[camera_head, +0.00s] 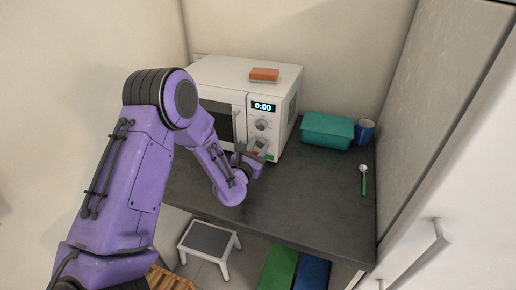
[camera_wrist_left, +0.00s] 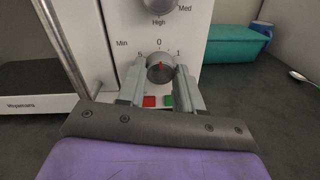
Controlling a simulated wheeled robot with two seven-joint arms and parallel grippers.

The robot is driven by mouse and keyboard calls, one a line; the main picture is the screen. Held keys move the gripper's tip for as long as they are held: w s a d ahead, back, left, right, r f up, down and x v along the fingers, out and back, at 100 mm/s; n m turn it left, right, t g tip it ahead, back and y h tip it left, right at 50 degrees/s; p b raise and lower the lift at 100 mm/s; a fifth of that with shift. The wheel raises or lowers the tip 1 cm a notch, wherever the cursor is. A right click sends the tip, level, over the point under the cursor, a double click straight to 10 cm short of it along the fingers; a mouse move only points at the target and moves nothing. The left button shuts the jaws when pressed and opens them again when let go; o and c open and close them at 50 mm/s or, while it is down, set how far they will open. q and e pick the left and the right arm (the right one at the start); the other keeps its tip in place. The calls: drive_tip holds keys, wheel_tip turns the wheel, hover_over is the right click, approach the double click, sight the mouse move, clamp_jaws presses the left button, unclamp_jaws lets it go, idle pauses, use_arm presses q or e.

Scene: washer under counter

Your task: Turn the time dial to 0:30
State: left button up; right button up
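The white microwave (camera_head: 221,77) stands on the dark counter, its display (camera_head: 263,106) reading 0:00. The time dial (camera_wrist_left: 160,68) is the lower round grey knob, with a red mark pointing up at 0 between 5 and 1. The upper dial (camera_head: 262,124) also shows in the left wrist view (camera_wrist_left: 159,6), cut off by the top edge. My left gripper (camera_head: 263,148) is at the lower panel. In the left wrist view its open fingers (camera_wrist_left: 158,80) stand either side of the time dial; contact cannot be told. My right gripper is not in view.
A red button (camera_wrist_left: 150,101) and a green button (camera_wrist_left: 169,100) lie below the dial, between the fingers. An orange sponge-like block (camera_head: 264,74) is on the microwave. A teal box (camera_head: 327,130), blue mug (camera_head: 365,131) and green-handled spoon (camera_head: 364,180) are to the right.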

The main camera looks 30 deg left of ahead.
use_arm(q)
drive_tip(key=c, duration=0.3)
drive_tip(key=shift+m, duration=0.3)
drive_tip(key=shift+m+b, duration=0.4)
drive_tip(key=shift+m, duration=2)
drive_tip(key=shift+m+g, duration=0.3)
drive_tip(key=o, duration=1)
